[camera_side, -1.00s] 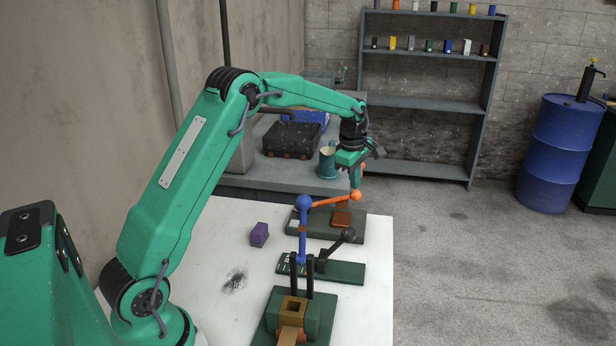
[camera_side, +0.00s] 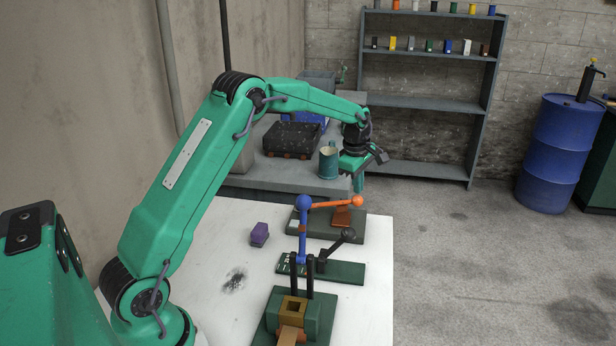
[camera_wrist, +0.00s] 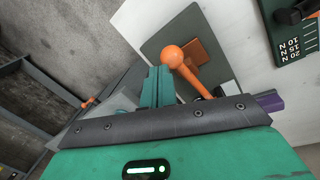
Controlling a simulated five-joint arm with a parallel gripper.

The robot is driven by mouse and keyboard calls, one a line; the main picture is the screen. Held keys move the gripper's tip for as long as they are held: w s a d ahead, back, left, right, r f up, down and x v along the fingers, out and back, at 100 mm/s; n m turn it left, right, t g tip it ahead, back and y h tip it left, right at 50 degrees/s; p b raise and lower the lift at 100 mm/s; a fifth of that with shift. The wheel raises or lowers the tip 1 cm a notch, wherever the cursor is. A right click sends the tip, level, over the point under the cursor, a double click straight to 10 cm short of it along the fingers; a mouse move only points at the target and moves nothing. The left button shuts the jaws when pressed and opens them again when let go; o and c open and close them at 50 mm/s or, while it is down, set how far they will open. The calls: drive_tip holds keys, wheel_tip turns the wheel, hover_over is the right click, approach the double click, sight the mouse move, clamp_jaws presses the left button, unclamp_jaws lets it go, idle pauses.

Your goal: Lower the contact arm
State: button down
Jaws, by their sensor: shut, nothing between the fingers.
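The orange contact arm (camera_side: 335,204) ends in an orange ball (camera_side: 358,201) and extends rightward, nearly level, above a dark green base (camera_side: 322,231). An orange-brown block (camera_side: 341,217) stands on that base under the arm; whether they touch is unclear. My gripper (camera_side: 358,184) points down with shut, empty fingers just above the ball. In the wrist view my gripper (camera_wrist: 157,85) shows its fingers together beside the orange ball (camera_wrist: 172,56); contact cannot be told for sure.
A blue-knobbed upright lever (camera_side: 303,225) stands close left of the arm. A black-knobbed lever (camera_side: 348,236) rises from a green scale plate (camera_side: 340,272) in front. A purple block (camera_side: 259,234) lies on the white table (camera_side: 215,300). A mug (camera_side: 328,163) stands behind.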

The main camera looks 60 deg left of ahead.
drive_tip(key=w+d+r, duration=0.5)
drive_tip(key=shift+w+r, duration=0.25)
drive_tip(key=shift+r, duration=0.15)
idle(0.4)
drive_tip(key=shift+s, duration=0.1)
drive_tip(key=s+a+r+n, duration=0.6)
drive_tip(key=s+a, duration=0.1)
drive_tip(key=s, duration=0.4)
drive_tip(key=g, duration=0.1)
hover_over(346, 203)
wheel_tip(346, 203, down, 12)
drive_tip(key=shift+r, duration=0.2)
drive_tip(key=shift+w+d+f, duration=0.2)
drive_tip(key=shift+w+f, duration=0.15)
drive_tip(key=shift+f, duration=0.05)
